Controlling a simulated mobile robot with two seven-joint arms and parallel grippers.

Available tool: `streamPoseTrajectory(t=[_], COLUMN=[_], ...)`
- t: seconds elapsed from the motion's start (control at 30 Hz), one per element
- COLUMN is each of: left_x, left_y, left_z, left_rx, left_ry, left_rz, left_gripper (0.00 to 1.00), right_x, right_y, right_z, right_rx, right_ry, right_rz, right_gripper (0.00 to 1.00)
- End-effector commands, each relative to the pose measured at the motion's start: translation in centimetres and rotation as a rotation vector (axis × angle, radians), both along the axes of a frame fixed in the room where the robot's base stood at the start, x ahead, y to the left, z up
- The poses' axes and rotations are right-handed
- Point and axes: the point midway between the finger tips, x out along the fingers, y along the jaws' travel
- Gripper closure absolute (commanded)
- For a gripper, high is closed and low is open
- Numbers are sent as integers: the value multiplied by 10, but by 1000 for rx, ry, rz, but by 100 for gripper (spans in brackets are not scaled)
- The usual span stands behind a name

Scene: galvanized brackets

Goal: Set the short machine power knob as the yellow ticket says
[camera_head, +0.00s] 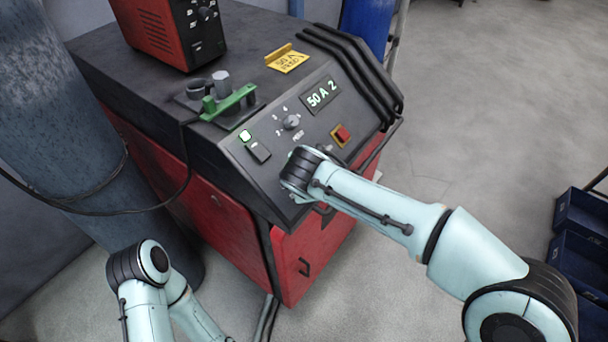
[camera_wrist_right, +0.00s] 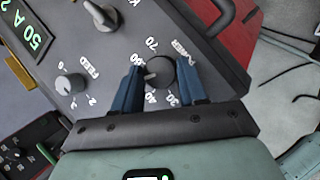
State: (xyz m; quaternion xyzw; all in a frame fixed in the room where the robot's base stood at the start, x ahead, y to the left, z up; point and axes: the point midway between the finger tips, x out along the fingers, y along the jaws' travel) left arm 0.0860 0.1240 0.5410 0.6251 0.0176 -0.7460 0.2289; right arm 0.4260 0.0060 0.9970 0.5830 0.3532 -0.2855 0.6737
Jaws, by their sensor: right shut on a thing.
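The short machine (camera_head: 225,205) is a red cabinet with a black sloped panel. Its display (camera_head: 320,95) shows "50 A 2". The yellow ticket (camera_head: 287,60) lies on its top and reads "50 A" with a smaller line below. In the right wrist view the black power knob (camera_wrist_right: 168,72) sits in a ring of numbers from 30 to 70, its mark facing left, between 60 and 40. My right gripper (camera_wrist_right: 160,80) is shut on this knob, one blue finger on each side. In the head view my right wrist hides the knob. My left gripper is out of view.
A smaller grey feed knob (camera_head: 291,122), a rocker switch (camera_head: 258,150) and a red button (camera_head: 341,134) share the panel. A green clamp (camera_head: 228,103) and a second red machine (camera_head: 165,30) stand on top. A blue cylinder (camera_head: 60,120) stands at the left.

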Motion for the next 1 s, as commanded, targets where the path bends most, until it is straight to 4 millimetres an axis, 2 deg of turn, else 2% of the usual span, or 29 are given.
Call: streamPoseTrajectory(t=[0.37,0.4,0.43,0.47,0.77,0.87,1.0], left_x=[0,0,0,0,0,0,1], left_y=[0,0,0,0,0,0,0], left_z=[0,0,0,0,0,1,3], left_rx=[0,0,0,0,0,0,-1], left_ry=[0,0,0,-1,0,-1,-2], left_rz=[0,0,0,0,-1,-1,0], left_gripper=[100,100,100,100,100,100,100], right_x=[1,1,1,1,0,-4,-18], right_y=[0,0,0,0,0,0,-1], right_z=[0,0,0,0,1,8,28], right_rx=[2,2,2,2,1,2,3], right_ry=[0,0,0,0,0,-2,-5], right_rz=[-3,-3,-3,-3,-2,-1,0], right_gripper=[89,45,35,33,33,33,33])
